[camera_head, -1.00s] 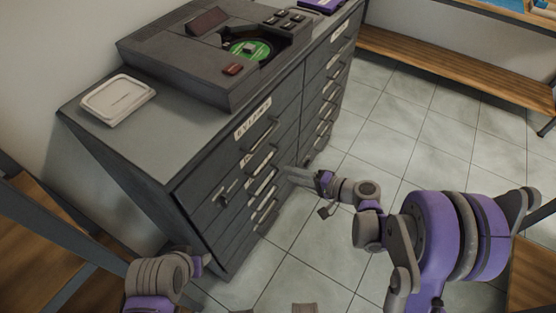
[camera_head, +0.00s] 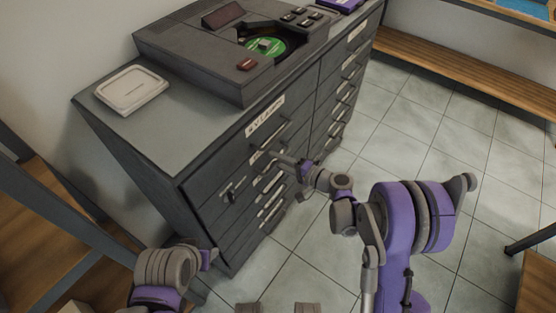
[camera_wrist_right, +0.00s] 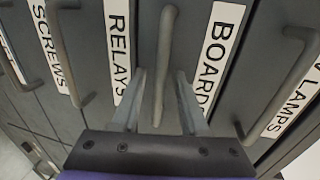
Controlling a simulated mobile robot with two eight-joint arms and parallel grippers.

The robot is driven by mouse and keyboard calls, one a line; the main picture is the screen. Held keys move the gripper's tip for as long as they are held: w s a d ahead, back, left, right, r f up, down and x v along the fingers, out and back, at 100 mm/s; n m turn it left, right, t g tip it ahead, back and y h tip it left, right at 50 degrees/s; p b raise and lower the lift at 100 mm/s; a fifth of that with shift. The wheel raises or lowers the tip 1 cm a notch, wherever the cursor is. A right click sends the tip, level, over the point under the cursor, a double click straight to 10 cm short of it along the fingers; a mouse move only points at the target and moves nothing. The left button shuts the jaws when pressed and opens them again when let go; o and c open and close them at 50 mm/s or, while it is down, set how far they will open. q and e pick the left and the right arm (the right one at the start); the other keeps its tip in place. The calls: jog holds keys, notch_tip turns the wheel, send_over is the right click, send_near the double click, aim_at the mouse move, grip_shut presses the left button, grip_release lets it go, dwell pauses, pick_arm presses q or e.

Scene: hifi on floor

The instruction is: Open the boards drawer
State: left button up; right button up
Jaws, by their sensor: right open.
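The boards drawer (camera_wrist_right: 200,85) is a dark grey drawer front with a white BOARDS label (camera_wrist_right: 218,50). Its bar handle (camera_wrist_right: 166,40) stands between the two fingertips of my right gripper (camera_wrist_right: 158,98) in the right wrist view. The fingers are open, one on each side of the handle, with gaps visible. In the head view my right gripper (camera_head: 278,158) is at the second drawer from the top of the left column and partly hides its handle. All drawers look shut. My left arm shows at the bottom left, but its gripper is hidden.
The grey cabinet (camera_head: 130,150) has two columns of drawers. The lamps handle (camera_wrist_right: 285,90) and relays handle (camera_wrist_right: 68,50) flank the boards handle closely. Tiled floor is clear right of the cabinet.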

jog(key=shift+a, duration=0.1)
grip_shut()
dwell(1.4)
